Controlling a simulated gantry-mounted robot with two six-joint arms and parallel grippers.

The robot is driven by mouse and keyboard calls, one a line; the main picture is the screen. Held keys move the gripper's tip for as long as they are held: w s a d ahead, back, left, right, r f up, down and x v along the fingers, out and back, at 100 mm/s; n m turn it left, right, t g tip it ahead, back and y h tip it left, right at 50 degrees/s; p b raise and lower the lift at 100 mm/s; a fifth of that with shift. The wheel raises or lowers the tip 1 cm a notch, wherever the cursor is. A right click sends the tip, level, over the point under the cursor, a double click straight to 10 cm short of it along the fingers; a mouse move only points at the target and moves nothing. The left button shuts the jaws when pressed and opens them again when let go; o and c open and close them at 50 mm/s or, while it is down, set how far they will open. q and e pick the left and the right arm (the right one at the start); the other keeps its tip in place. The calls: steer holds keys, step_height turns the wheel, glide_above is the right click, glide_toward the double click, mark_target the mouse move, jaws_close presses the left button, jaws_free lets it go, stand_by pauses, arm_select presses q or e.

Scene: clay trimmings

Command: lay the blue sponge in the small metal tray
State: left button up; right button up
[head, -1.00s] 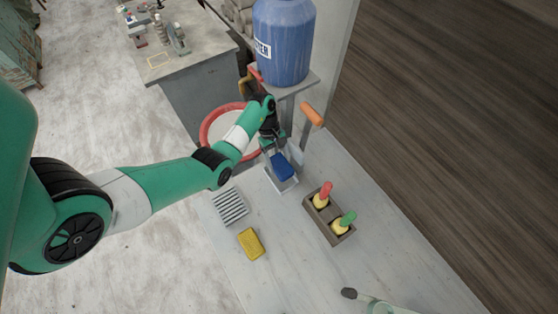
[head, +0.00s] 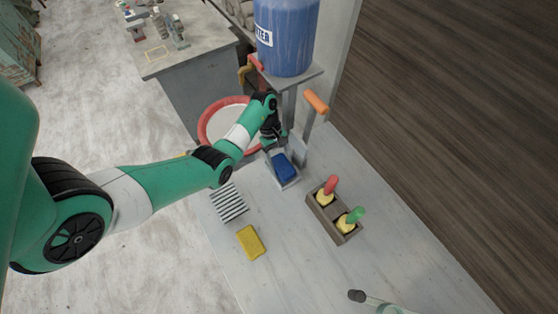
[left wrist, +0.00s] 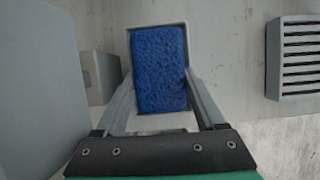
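The blue sponge (head: 285,168) is over the small metal tray (head: 295,184), lined up with it, at the foot of the dispenser stand. In the left wrist view the sponge (left wrist: 158,70) lies within the outline of the tray (left wrist: 160,122). My left gripper (head: 277,148) reaches down at the sponge, and in the left wrist view its fingertips (left wrist: 160,76) press close along both long sides. I cannot tell whether the sponge's underside touches the tray floor. My right gripper is not in view.
A blue water container (head: 287,38) stands on its stand just behind, with an orange-handled lever (head: 316,103) beside it. A ridged grey block (head: 229,203), a yellow sponge (head: 250,242) and a wooden holder (head: 343,230) with red and green-handled tools are nearby. A red-rimmed bucket (head: 207,125) stands behind my arm.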

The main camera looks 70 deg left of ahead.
arm_select(q)
steer(key=shift+o, duration=1)
steer(key=shift+s+f, duration=0.25)
steer(key=shift+f, duration=0.8)
steer(key=v, duration=0.2)
steer(key=p+v, duration=0.1)
steer(key=v, duration=0.2)
steer(key=p+v, duration=0.1)
steer(key=v, duration=0.1)
steer(key=shift+w+d+r, duration=0.1)
steer(key=shift+w+r, duration=0.15)
steer(key=shift+r, duration=0.1)
steer(key=p+v, duration=0.4)
steer(key=v, duration=0.2)
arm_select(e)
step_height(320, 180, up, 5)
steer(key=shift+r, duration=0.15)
arm_select(q)
steer(key=shift+d+r, duration=0.1)
steer(key=shift+d, duration=0.1)
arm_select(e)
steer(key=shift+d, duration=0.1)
